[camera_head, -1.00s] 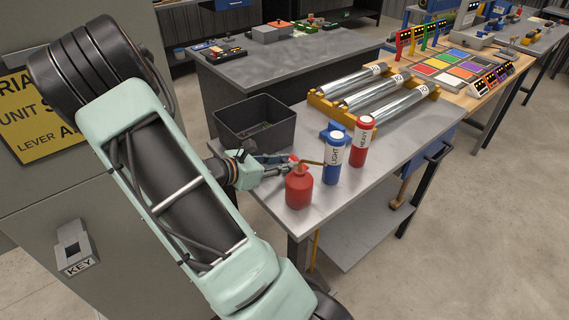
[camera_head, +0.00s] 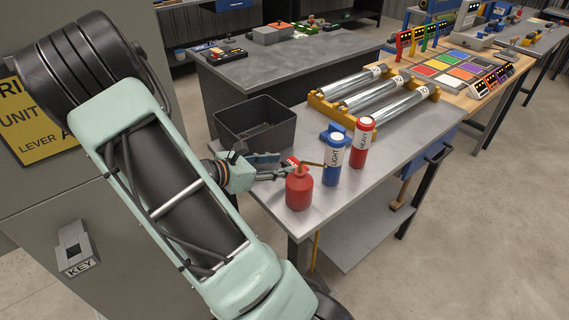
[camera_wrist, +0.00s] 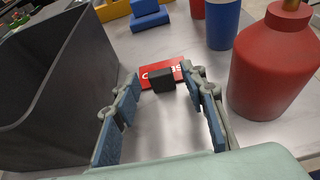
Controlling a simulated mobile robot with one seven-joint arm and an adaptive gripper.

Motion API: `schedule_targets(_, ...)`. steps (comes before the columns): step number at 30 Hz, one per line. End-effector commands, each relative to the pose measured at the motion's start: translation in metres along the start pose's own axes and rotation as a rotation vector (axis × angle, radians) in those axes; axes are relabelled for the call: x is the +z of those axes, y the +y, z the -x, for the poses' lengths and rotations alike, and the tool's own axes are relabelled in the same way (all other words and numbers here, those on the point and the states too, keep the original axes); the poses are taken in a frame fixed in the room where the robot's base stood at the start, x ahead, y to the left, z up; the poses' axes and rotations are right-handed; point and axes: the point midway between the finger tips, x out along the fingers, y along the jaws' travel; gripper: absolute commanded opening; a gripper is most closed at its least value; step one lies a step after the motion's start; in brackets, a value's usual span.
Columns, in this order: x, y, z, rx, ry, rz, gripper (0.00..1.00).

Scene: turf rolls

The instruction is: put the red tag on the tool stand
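The red tag (camera_wrist: 178,65) lies flat on the grey bench top, with white lettering and a small black block (camera_wrist: 162,80) at its near edge. In the head view, the tag (camera_head: 291,161) shows just behind the red oil can. My gripper (camera_wrist: 165,90) is open and empty. Its two blue-padded fingers point at the tag, with the black block in line with the gap between them. In the head view, my gripper (camera_head: 277,166) is low over the bench. I cannot tell which thing is the tool stand; a blue stepped piece (camera_wrist: 150,15) sits beyond the tag.
The red oil can (camera_head: 299,190) stands close to the right finger. A dark open bin (camera_head: 255,125) is close on the left. The blue LIGHT cylinder (camera_head: 333,165) and red HEAVY cylinder (camera_head: 361,145) stand further right. A yellow rack (camera_head: 325,108) holds metal rollers behind.

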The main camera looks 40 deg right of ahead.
Motion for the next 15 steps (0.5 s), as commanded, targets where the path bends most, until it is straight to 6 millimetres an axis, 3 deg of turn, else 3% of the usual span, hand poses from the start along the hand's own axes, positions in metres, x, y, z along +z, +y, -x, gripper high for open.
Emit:
schedule_targets(9,0.000,0.001,0.069,0.004,0.002,0.001,0.39)
schedule_targets(15,0.000,0.000,0.091,0.000,0.000,0.000,0.39)
